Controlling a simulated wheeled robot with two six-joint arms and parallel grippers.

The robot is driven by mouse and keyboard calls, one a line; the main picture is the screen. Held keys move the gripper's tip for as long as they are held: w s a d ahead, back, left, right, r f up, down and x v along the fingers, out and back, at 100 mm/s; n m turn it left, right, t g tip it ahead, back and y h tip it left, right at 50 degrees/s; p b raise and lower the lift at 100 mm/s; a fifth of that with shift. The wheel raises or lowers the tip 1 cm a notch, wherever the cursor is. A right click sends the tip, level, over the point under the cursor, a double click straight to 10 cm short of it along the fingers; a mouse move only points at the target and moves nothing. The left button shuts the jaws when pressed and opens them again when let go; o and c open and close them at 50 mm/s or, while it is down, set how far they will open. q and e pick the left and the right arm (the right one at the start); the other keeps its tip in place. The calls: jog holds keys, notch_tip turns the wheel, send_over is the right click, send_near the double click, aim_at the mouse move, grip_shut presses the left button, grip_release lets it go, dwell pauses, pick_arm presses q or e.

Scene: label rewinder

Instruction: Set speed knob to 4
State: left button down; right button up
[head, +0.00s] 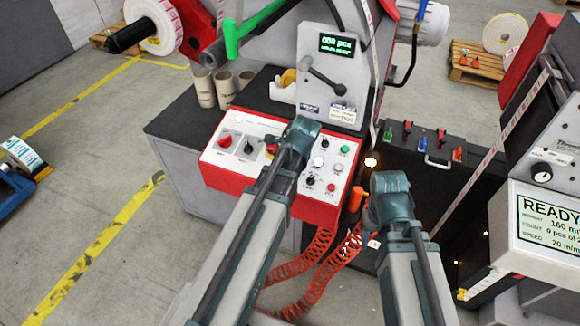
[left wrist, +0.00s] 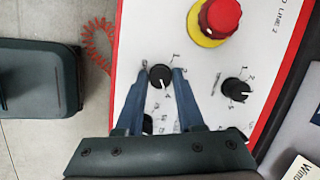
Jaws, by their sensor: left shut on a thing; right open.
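The control panel (head: 222,160) is white with a red edge. My left gripper (left wrist: 160,74) is shut on a small black knob (left wrist: 160,77), one finger on each side. Printed numbers curve around the knob's right side, and its white pointer faces down in the left wrist view, roughly toward the 4; the exact setting is hard to read. In the head view my left wrist hides this knob and the fingers. My right gripper (head: 377,232) is open and empty, to the right of the panel, with its fingers barely visible.
A red emergency stop (left wrist: 220,14) and another black knob (left wrist: 236,89) sit near the held knob. Red coiled hoses (head: 316,268) hang below the panel. A dark bench (head: 405,165) stands right, and a READY screen (head: 545,222) stands far right.

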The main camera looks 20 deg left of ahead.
pick_arm(q)
jog(key=c, duration=0.5)
grip_release()
jog(key=shift+c, duration=0.2)
jog(key=shift+r, duration=0.1)
jog(key=p+v, duration=1.3)
jog(key=shift+s+r, duration=0.15)
jog(key=shift+r, duration=0.15)
jog(key=shift+d, duration=0.2)
jog(key=s+d+f+n+g+h+b, duration=0.1)
jog(key=s+d+f+n+g, duration=0.1)
jog(key=s+d+n, duration=0.9)
jog(key=s+d, duration=0.1)
jog(key=d, duration=0.1)
jog(key=shift+s+d+f+g+h, duration=0.2)
jog(key=shift+d+g+h, duration=0.2)
